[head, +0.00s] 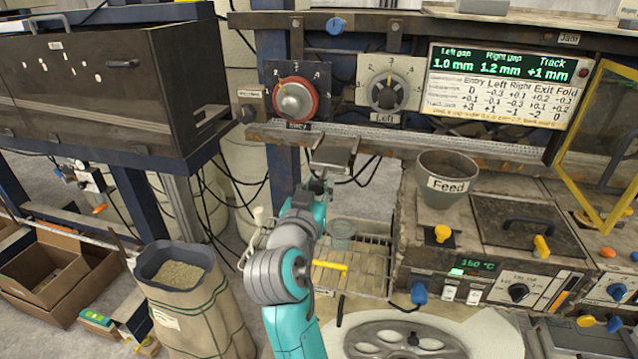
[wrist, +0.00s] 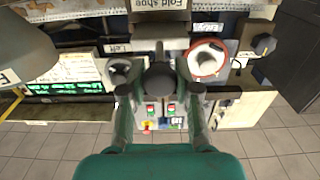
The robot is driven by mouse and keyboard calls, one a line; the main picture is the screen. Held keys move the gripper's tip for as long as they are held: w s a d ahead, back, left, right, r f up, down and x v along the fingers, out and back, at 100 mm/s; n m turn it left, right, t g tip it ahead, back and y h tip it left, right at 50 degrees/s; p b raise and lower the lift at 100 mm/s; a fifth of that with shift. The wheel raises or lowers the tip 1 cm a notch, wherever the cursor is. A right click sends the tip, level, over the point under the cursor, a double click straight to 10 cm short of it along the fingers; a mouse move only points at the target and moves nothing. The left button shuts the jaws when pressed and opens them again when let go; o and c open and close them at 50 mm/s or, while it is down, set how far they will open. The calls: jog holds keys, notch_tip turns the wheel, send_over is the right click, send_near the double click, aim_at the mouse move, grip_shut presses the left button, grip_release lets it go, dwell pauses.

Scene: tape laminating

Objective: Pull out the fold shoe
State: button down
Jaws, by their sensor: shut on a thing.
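The fold shoe (head: 333,156) is a grey metal block under the front rail of the machine, below the Entry dial. In the wrist view the fold shoe (wrist: 160,30) shows at the top centre with its name label. A dark round knob (wrist: 160,78) sits below it, between my fingers. My gripper (head: 319,183) is just below the fold shoe, with my arm reaching up from below. In the wrist view my gripper (wrist: 160,95) has one finger on each side of the knob and is shut on it. The exact finger contact is hard to see.
The red-ringed Entry dial (head: 295,99) and the Left dial (head: 387,91) are above the rail (head: 400,138). A Feed cup (head: 447,178) stands on the unit at right. A wire rack (head: 352,268) with a cup (head: 341,233) is beside my arm. A pellet sack (head: 190,310) stands at left.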

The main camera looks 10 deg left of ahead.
jog(key=c, duration=0.8)
grip_release()
jog(key=shift+c, duration=0.2)
jog(key=s, duration=1.2)
jog(key=shift+a, duration=0.2)
jog(key=shift+f, duration=0.1)
